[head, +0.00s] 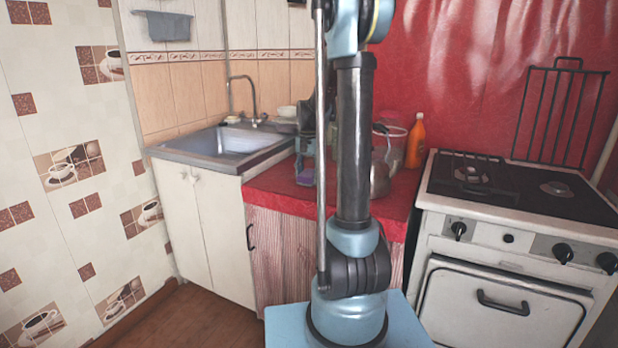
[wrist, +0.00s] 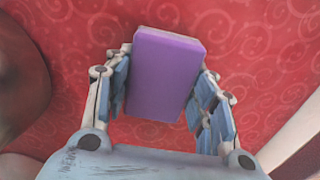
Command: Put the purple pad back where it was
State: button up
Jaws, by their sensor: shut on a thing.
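The purple pad (wrist: 165,75) is a flat rectangular block. It sits between the fingers of my gripper (wrist: 165,95), which is shut on it from both sides. Red patterned oilcloth lies beneath it in the wrist view. In the head view the pad (head: 305,178) shows small and low over the left part of the red counter, with my gripper (head: 305,165) at it. I cannot tell whether the pad touches the cloth or hangs just above it.
The red oilcloth counter (head: 270,184) lies between the steel sink (head: 225,140) and the white stove (head: 510,240). A kettle (head: 380,182) and an orange bottle (head: 415,142) stand on its right side, partly behind my arm. A dark rounded thing (wrist: 20,85) is close on the left in the wrist view.

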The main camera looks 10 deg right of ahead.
aim_at(309, 173)
jog(key=shift+f, duration=0.1)
jog(key=o, duration=1)
notch_tip(309, 173, up, 12)
jog(key=s+f+n+t, duration=0.1)
jog(key=s+f+n, duration=0.25)
jog(key=s, duration=1.55)
jog(key=s+f+n, duration=0.1)
jog(key=s+f, duration=0.3)
jog(key=s, duration=0.1)
jog(key=s+f+n, duration=0.1)
jog(key=s+f, duration=0.3)
jog(key=s, duration=0.1)
jog(key=s+f+n+t, duration=0.1)
jog(key=s+f+n, duration=0.1)
jog(key=s+f, duration=0.2)
jog(key=shift+s+d+f, duration=0.15)
jog(key=shift+s+f, duration=0.05)
jog(key=shift+s, duration=0.7)
